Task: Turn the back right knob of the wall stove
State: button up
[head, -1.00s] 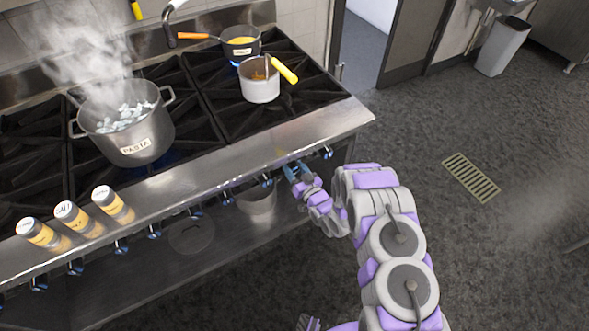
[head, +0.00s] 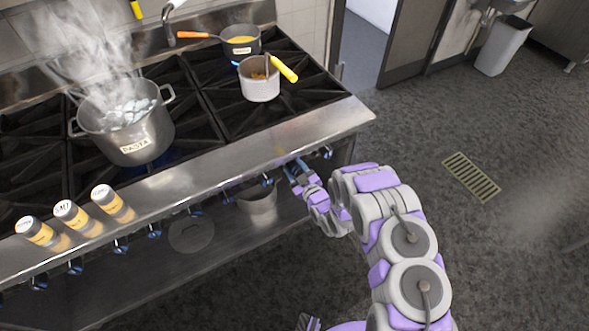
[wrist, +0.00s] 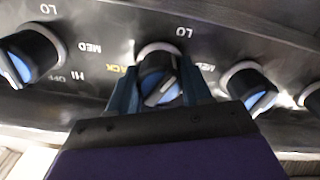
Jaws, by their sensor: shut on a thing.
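The stove (head: 215,157) runs along the left of the head view, with a row of blue and black knobs on its front edge. My gripper (head: 296,169) is at the right part of this row. In the wrist view, my gripper (wrist: 158,92) has its two blue fingers on either side of a knob (wrist: 158,76) and is shut on it. The knob's pointer is tilted. "LO" is printed above it, and "MED" and part of a yellow label ending in "ACK" show beside it. The gripper body hides the lower panel.
Other knobs (wrist: 28,58) (wrist: 248,87) stand close on both sides. A steaming pasta pot (head: 135,137), a white pot (head: 260,84) and an orange-handled pan (head: 241,47) are on the burners. Shakers (head: 113,204) stand near the front edge.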

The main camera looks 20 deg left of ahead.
jog(key=shift+f+n, duration=0.15)
jog(key=shift+n, duration=0.15)
jog(key=o, duration=1.1)
jog(key=shift+c, duration=0.2)
jog(key=p+v, duration=0.4)
jog(key=v, duration=1.3)
jog(key=shift+p, duration=0.35)
jog(key=shift+s+d, duration=0.1)
jog(key=shift+d, duration=0.05)
